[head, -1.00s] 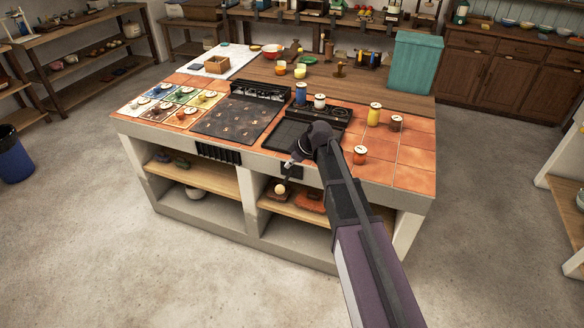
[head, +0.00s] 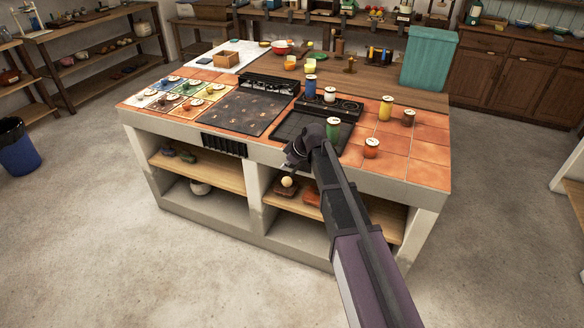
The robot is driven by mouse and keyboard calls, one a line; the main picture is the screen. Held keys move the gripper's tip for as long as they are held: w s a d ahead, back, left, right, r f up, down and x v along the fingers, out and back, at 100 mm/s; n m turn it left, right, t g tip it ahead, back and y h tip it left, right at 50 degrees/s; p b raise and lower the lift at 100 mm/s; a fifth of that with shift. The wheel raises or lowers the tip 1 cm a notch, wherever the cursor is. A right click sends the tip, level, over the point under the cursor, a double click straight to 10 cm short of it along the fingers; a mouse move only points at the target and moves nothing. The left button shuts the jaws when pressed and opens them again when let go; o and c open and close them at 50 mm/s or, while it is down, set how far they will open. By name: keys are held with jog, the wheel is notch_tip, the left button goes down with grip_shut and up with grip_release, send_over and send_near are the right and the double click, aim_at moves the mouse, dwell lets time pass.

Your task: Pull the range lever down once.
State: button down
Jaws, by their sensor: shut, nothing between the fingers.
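The range is set into the top of the island, with a dark speckled hob plate (head: 240,111) and a black tray (head: 290,124) to its right. Black control panels stand behind them, at the back left (head: 270,84) and the back right (head: 345,105). My gripper (head: 290,164) is at the island's front edge, just in front of the black tray, pointing left and down. It is small and dark here, shut and empty. I cannot make out the range lever; my wrist and arm cover part of the front face there. I cannot tell whether the gripper touches anything.
Several jars stand near the tray: blue (head: 311,86), green (head: 333,129), yellow (head: 385,108) and orange (head: 371,147). Coloured tiles with small lidded pots lie at the left. A slatted black vent (head: 224,145) is in the front face. Open shelves (head: 205,172) lie below. The floor in front is clear.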

aim_at(288, 180)
jog(key=shift+d+f+b, duration=0.15)
jog(key=shift+f+b, duration=0.75)
jog(key=shift+f, duration=0.15)
jog(key=shift+d+f+b, duration=0.15)
jog(key=shift+f+b, duration=0.75)
jog(key=shift+f, duration=0.15)
